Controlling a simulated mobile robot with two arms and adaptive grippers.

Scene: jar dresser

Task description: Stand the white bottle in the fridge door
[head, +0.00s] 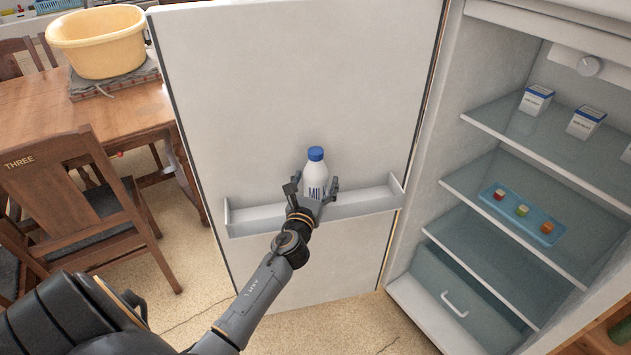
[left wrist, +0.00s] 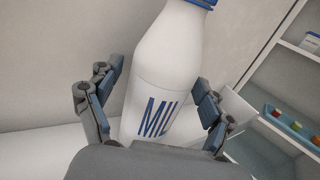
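The white bottle (head: 316,174) with a blue cap and blue lettering stands about upright at the door shelf (head: 355,206) of the open fridge door (head: 300,80). Its base is hidden behind my left gripper (head: 313,188), so I cannot tell whether it rests on the shelf floor. In the left wrist view the bottle (left wrist: 165,75) is between the two spread fingers of the gripper (left wrist: 160,100). A gap shows between the left finger and the bottle; the right finger is very close to it. My right gripper is not in view.
The fridge interior at right has glass shelves (head: 545,135) with small cartons (head: 536,99) and a blue tray (head: 522,215) of small jars. A wooden table (head: 125,110) with a yellow tub (head: 100,45) and a chair (head: 75,195) stand at left. The door shelf is otherwise empty.

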